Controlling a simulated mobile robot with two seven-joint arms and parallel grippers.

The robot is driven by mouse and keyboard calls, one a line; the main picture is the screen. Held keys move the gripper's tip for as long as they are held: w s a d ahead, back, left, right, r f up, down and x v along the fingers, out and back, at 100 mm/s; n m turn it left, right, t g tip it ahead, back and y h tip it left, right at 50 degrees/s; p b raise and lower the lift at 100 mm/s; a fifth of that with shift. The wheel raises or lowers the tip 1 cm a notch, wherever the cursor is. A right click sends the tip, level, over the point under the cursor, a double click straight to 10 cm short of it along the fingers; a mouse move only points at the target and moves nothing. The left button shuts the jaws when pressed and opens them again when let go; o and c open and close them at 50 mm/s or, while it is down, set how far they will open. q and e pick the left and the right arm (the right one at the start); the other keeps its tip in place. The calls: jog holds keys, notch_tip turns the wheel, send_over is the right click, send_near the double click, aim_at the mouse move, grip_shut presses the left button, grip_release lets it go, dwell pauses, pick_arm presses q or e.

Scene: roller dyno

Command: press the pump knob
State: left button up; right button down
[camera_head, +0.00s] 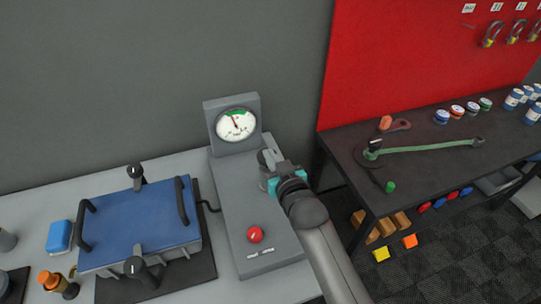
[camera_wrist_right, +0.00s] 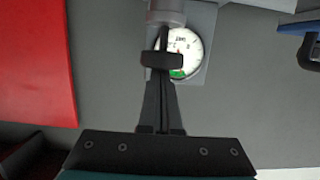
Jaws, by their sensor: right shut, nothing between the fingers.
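A grey machine base (camera_head: 232,208) stands on the light bench, with a round dial gauge (camera_head: 236,124) upright at its back. A grey cylindrical knob (camera_head: 263,172) stands on the base in front of the gauge, partly hidden by my right gripper (camera_head: 268,158). A red ball-shaped button (camera_head: 255,234) sits nearer the front of the base. My right gripper is shut and empty, its fingertips at or just above the grey knob; I cannot tell if they touch. In the right wrist view, the shut fingers (camera_wrist_right: 162,62) overlap the gauge (camera_wrist_right: 182,50), and a grey cylinder (camera_wrist_right: 167,12) shows beyond them.
A blue-lidded case (camera_head: 140,225) with black handles and clamps stands left of the machine. A blue block (camera_head: 60,236) and an orange-capped item (camera_head: 50,280) lie further left. A dark workbench (camera_head: 420,170) with tools and jars stands right, before a red panel (camera_head: 400,60).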

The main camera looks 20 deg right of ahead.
pick_arm(q)
jog(key=shift+s+r+p, duration=0.25)
jog(key=shift+r+p, duration=0.35)
jog(key=shift+r, duration=0.4)
pick_arm(e)
jog(key=r+v, duration=0.1)
jog(key=v, duration=0.9)
jog(key=shift+r, duration=0.35)
